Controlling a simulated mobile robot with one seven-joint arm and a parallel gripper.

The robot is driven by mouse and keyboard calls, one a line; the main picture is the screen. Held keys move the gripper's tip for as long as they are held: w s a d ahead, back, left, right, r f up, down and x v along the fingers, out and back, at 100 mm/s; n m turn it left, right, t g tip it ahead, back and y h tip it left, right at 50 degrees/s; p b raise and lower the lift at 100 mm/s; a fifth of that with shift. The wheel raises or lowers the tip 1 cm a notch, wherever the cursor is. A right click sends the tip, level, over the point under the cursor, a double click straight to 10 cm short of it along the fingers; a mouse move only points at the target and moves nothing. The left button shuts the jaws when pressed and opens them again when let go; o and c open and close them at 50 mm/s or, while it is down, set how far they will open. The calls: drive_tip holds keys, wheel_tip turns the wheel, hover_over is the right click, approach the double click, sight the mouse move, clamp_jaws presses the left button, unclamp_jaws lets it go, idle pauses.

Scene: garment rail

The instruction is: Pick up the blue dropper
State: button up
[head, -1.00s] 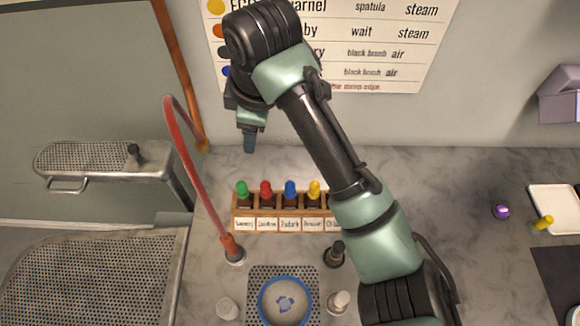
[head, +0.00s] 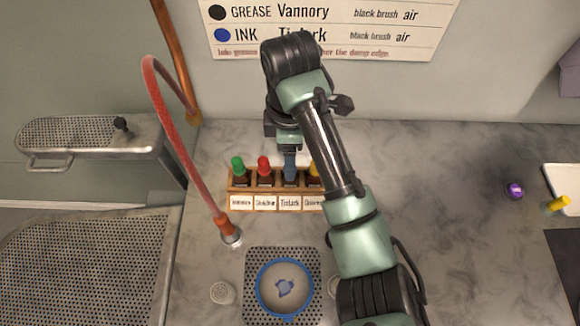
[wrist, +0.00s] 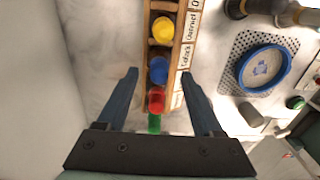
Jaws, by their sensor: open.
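The blue dropper (wrist: 158,70) stands in a wooden rack (head: 239,203) between the red dropper (head: 264,163) and the yellow dropper (head: 314,169). In the head view my gripper (head: 290,172) is right over the blue dropper's slot and hides its top. In the wrist view my gripper (wrist: 160,80) is open, with one finger on each side of the rack. The blue cap shows between the fingertips. I cannot tell from this how far above the cap the tips are. The green dropper (head: 238,164) is at the rack's left end.
A red hose (head: 170,120) arches up left of the rack. A perforated mat (head: 255,255) with a blue-rimmed dish (head: 262,303) lies in front. A purple-topped item (head: 515,190) and a white tray (head: 566,182) are at right. The counter between is clear.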

wheel_tip(320, 180, down, 3)
drive_tip(key=shift+r, duration=0.2)
clamp_jaws()
